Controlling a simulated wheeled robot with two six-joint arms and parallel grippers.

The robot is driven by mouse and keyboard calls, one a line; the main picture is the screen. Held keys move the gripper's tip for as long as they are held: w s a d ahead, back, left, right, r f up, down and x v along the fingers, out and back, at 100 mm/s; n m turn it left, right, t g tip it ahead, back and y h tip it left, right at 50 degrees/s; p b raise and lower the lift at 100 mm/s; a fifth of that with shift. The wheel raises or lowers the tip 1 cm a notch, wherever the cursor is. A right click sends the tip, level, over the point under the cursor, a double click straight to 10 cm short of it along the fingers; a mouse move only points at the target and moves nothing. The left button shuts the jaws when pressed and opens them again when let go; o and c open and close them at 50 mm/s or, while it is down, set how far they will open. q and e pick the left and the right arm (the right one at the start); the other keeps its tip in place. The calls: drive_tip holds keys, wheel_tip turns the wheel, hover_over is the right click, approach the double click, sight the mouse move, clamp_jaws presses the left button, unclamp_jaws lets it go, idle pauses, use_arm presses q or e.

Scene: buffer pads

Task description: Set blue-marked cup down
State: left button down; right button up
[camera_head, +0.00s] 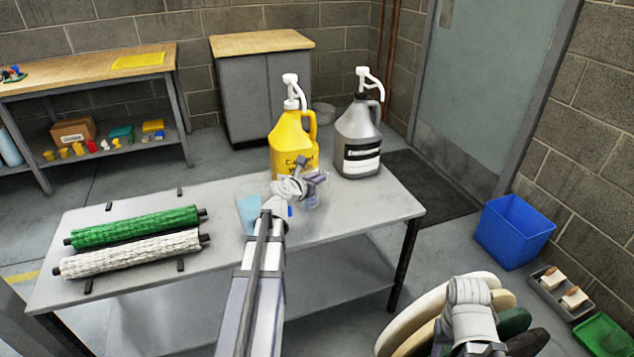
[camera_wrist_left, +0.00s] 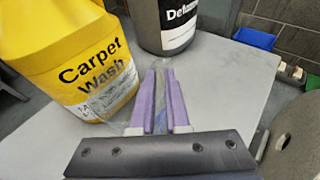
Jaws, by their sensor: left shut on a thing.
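My left gripper (camera_head: 313,180) is over the right half of the grey table (camera_head: 350,218), in front of the two jugs. Its purple fingers (camera_wrist_left: 163,105) are shut on a clear cup (camera_head: 313,203), which shows faintly between them in the left wrist view (camera_wrist_left: 159,100). The cup is low, at or just above the tabletop; whether it touches cannot be told. Its blue mark is hard to make out. A pale blue see-through vessel (camera_head: 249,210) is left of my left wrist. My right arm shows at the lower right, its fingers out of sight.
A yellow Carpet Wash jug (camera_head: 288,145) and a grey jug (camera_head: 358,140) with pumps stand behind the gripper. Green (camera_head: 135,227) and white (camera_head: 130,253) rollers lie at the table's left. Round pads (camera_head: 405,322) and a blue bin (camera_head: 513,232) are at right.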

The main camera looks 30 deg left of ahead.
use_arm(q)
drive_tip(key=c, duration=0.9)
unclamp_jaws()
drive_tip(key=shift+s+r, duration=0.2)
drive_tip(key=shift+s, duration=0.15)
drive_tip(key=p+v, duration=0.4)
drive_tip(key=v, duration=0.7)
drive_tip(key=shift+s+d, duration=0.1)
drive_tip(key=shift+s, duration=0.05)
